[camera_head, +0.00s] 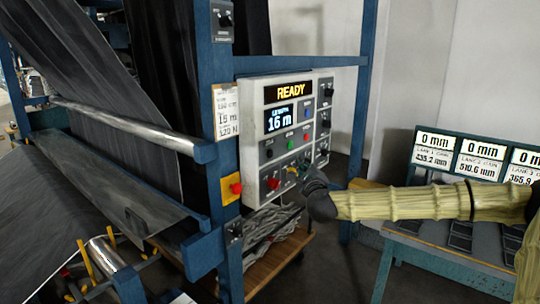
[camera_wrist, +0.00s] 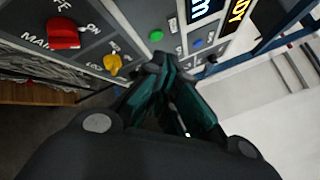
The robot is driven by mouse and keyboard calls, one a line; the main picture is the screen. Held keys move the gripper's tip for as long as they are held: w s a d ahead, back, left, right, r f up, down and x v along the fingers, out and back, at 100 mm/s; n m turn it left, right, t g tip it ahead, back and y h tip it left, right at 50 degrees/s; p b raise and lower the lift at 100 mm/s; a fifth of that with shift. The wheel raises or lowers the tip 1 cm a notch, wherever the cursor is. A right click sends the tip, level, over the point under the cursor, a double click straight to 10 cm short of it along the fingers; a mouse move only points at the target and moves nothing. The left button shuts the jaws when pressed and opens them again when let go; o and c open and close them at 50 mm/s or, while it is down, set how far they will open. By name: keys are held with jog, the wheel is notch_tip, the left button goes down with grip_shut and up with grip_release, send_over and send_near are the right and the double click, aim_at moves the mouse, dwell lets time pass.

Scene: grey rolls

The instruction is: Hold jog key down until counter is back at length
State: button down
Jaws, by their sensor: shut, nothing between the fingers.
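The grey control panel (camera_head: 256,130) is fixed to the blue machine frame. Its upper display (camera_head: 291,91) reads READY and the length counter (camera_head: 286,117) below reads 16 m. My gripper (camera_head: 304,165) is at the panel's lower right part, fingers shut and empty. In the wrist view its fingertips (camera_wrist: 157,72) are close to the panel, between the yellow selector (camera_wrist: 112,63) and the green button (camera_wrist: 156,35). I cannot tell whether they touch a key. The jog key cannot be made out; the fingers may hide it.
A card (camera_head: 227,110) on the blue post shows 15 m. A red main switch (camera_wrist: 63,34) is left of the yellow selector. A red stop button (camera_head: 236,188) sits on a yellow plate. A bench with displays (camera_head: 433,143) stands right; dark cloth hangs left.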

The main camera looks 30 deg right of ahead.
aim_at(270, 154)
jog(key=shift+w, duration=0.1)
jog(key=w+a+b, duration=0.2)
jog(key=w+a, duration=0.1)
jog(key=w, duration=0.5)
jog(key=shift+a, duration=0.25)
jog(key=shift+w+a+f+b, duration=0.1)
jog(key=shift+w+b, duration=0.15)
jog(key=shift+b, duration=0.35)
dwell(1.1)
jog(key=shift+w+a, duration=0.15)
jog(key=shift+w, duration=0.05)
jog(key=shift+w+a+b, duration=0.15)
jog(key=shift+w+b, duration=0.2)
jog(key=shift+b, duration=0.15)
dwell(1.5)
jog(key=shift+s, duration=0.2)
dwell(0.6)
jog(key=shift+s+d, duration=0.4)
jog(key=shift+s, duration=0.2)
